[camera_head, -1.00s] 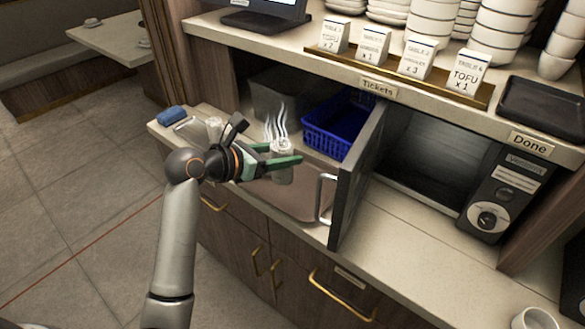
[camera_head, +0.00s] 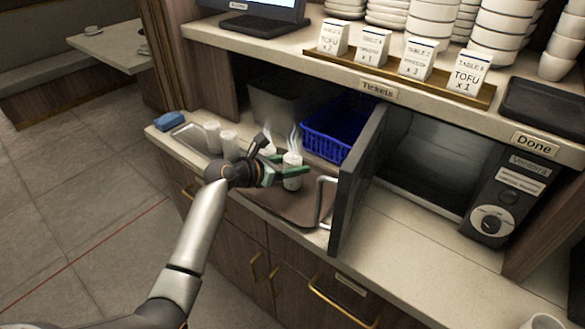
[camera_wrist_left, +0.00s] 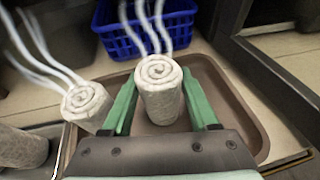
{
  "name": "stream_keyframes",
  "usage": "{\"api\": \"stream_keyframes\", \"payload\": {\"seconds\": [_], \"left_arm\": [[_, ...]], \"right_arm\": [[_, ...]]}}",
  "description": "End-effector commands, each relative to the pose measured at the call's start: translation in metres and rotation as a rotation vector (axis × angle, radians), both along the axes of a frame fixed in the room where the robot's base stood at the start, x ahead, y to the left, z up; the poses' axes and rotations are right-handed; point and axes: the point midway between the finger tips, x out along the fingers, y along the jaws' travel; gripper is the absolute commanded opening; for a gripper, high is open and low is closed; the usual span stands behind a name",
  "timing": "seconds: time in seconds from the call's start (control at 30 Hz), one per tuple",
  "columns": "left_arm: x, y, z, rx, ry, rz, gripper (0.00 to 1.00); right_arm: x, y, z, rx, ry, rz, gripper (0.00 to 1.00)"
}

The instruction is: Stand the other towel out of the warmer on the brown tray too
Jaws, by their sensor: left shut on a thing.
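My left gripper (camera_head: 285,178) is shut on a rolled white towel (camera_head: 292,172), upright and steaming. In the left wrist view, the green fingers stand on both sides of the held towel (camera_wrist_left: 160,92). It is over the brown tray (camera_head: 304,212), with its lower end at or close to the tray surface; I cannot tell whether it touches. Another steaming towel (camera_wrist_left: 87,104) stands upright to its left on the tray, mostly hidden behind the gripper in the head view. The warmer (camera_head: 430,150) has its door (camera_head: 357,185) open, and no towel shows inside. My right gripper is not in view.
A blue basket (camera_head: 338,125) stands behind the brown tray. The open door and its handle (camera_head: 325,203) are close to the right of the held towel. A metal tray (camera_head: 188,134) with white rolls (camera_head: 212,138) is at the left, near a blue cloth (camera_head: 169,120).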

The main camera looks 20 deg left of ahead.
Motion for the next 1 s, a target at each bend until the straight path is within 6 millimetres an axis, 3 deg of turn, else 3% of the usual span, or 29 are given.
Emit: {"api": "stream_keyframes", "payload": {"seconds": [0.07,0.43,0.47,0.7,1.0], "left_arm": [[0.0001,0.0008,-0.0082,0.001,-0.002,0.001,0.05],[-0.0001,0.0001,-0.0114,-0.001,0.0,0.0,0.05],[-0.0001,0.0001,-0.0112,0.0,-0.001,0.0,0.64],[-0.0001,0.0002,-0.011,0.0,-0.001,0.001,0.9],[0.0002,0.0005,-0.0081,0.001,-0.003,0.001,0.9]], "right_arm": [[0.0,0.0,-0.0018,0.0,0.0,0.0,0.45],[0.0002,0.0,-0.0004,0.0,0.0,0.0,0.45],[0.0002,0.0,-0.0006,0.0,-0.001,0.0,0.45],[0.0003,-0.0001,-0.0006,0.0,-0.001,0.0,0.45],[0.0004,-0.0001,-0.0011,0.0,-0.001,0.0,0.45]]}}
